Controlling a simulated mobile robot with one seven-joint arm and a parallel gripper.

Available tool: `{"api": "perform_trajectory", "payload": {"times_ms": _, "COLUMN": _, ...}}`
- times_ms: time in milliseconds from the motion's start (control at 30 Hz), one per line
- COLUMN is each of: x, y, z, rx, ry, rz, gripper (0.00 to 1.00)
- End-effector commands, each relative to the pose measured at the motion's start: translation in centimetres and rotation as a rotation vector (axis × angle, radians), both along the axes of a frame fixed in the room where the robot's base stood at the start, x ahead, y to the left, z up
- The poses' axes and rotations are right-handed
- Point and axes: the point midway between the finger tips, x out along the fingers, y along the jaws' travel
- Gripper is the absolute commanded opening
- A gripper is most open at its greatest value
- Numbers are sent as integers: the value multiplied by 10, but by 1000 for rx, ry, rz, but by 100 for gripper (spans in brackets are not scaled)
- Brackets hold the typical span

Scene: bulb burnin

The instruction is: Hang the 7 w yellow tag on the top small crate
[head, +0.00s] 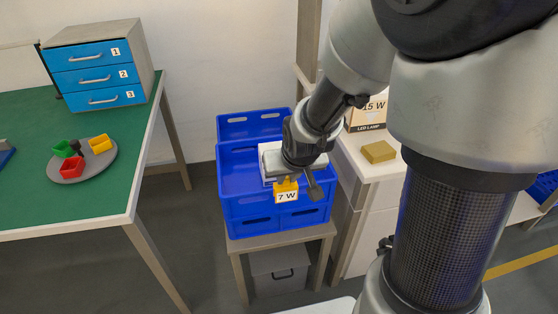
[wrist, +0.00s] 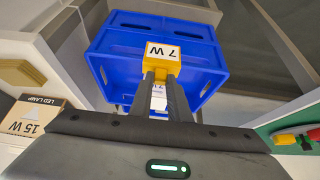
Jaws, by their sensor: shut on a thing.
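The yellow tag (head: 287,187), with a white 7 W label, is in my gripper (head: 284,178), in front of the blue crates' near side. In the wrist view the tag (wrist: 151,66) sits between the two dark fingertips (wrist: 162,77), its label upside down. The upper blue crate (head: 235,162) is stacked on lower blue crates (head: 254,226). My wrist covers part of it. The blue crate wall (wrist: 115,65) fills the middle of the wrist view behind the tag. I cannot tell whether the tag touches a crate.
A white box (wrist: 158,100) shows behind the fingers. The crates stand on a low grey table (head: 282,238). A 15 W lamp box (head: 368,113) and a tan block (head: 378,152) are on the right counter. A green table (head: 60,215) with drawers (head: 97,75) is left.

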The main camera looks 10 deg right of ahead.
Motion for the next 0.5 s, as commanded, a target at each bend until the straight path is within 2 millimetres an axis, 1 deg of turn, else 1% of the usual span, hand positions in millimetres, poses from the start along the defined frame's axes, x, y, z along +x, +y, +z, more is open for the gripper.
{"api": "perform_trajectory", "payload": {"times_ms": 500, "x": 42, "y": 0, "z": 0, "rx": 0, "ry": 0, "rz": -1, "gripper": 0}}
